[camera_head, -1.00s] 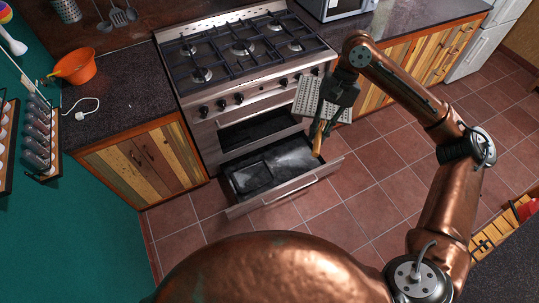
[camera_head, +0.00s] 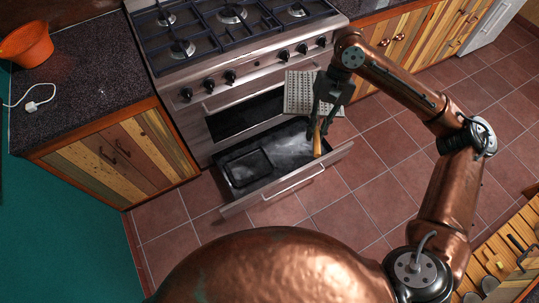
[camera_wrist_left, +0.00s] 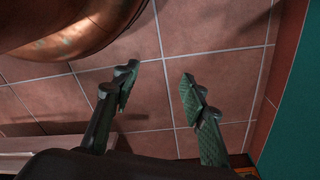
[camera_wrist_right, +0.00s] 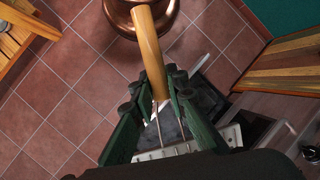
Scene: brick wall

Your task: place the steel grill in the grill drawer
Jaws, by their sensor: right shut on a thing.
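The steel grill is a perforated plate (camera_head: 300,92) with thin metal rods and a wooden handle (camera_head: 317,138). My right gripper (camera_head: 316,116) is shut on it near the handle, and the grill is held in front of the stove, above the right end of the grill drawer. In the right wrist view, the handle (camera_wrist_right: 150,52) points away from the fingers and part of the plate (camera_wrist_right: 170,151) shows beneath them. The grill drawer (camera_head: 293,190) is pulled open at the stove's bottom. My left gripper (camera_wrist_left: 152,88) is open and empty over floor tiles.
A dark rectangular tray or recess (camera_head: 245,168) lies inside the drawer's left part. The stove (camera_head: 240,85) stands behind, with counters on both sides. An orange bowl (camera_head: 25,45) is on the left counter. The tiled floor (camera_head: 370,180) right of the drawer is clear.

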